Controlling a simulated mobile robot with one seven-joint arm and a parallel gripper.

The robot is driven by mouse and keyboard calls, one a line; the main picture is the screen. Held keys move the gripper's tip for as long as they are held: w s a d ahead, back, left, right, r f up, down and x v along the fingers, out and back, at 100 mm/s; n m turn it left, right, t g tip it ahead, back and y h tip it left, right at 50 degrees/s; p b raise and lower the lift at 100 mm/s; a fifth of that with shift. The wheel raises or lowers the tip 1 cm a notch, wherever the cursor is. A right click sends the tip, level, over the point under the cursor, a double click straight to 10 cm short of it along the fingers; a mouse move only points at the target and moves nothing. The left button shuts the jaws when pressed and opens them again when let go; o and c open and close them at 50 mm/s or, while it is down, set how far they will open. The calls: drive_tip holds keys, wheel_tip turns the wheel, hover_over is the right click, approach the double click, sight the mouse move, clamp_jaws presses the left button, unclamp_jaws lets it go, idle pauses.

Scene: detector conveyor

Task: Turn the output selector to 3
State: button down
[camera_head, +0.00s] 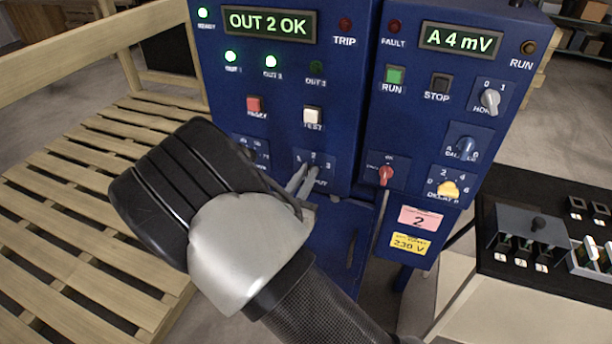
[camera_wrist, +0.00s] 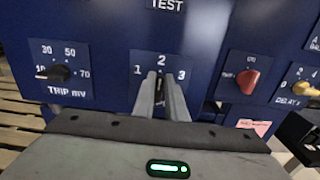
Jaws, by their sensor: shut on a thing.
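The output selector sits low on the blue left-hand panel. Its plate, marked 1, 2 and 3, shows in the head view (camera_head: 326,178) and in the wrist view (camera_wrist: 183,88). My gripper (camera_head: 303,178) reaches it from the front. In the wrist view my gripper's two fingers (camera_wrist: 162,82) are closed around the selector's knob below the 2 mark. The fingers hide most of the knob, so I cannot clearly see its pointer. The display (camera_head: 268,22) reads "OUT 2 OK".
A black trip dial (camera_wrist: 58,73) is left of the selector, and a red knob (camera_head: 385,176) is to the right. A white TEST button (camera_head: 312,115) is above. A yellow delay knob (camera_head: 447,188) is further right. A wooden pallet-like deck (camera_head: 75,215) lies left.

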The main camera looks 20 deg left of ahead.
drive_tip(key=shift+f+m, duration=0.1)
drive_tip(key=shift+m, duration=0.2)
drive_tip(key=m+b, duration=0.3)
drive_tip(key=b, duration=0.1)
drive_tip(key=d+m+b, duration=0.1)
drive_tip(key=m+b, duration=0.3)
drive_tip(key=b, duration=0.1)
drive_tip(key=f+m+b, duration=0.1)
drive_tip(key=m+b, duration=0.3)
drive_tip(key=b, duration=0.1)
drive_tip(key=shift+d, duration=0.25)
drive_tip(key=shift+r, duration=0.15)
drive_tip(key=c, duration=1.8)
unclamp_jaws()
drive_tip(key=shift+s, duration=0.1)
drive_tip(key=s+a, duration=0.1)
drive_tip(key=s, duration=1.6)
drive_tip(key=shift+s+a+p, duration=0.15)
drive_tip(key=shift+s+p, duration=0.05)
drive_tip(key=shift+p, duration=0.2)
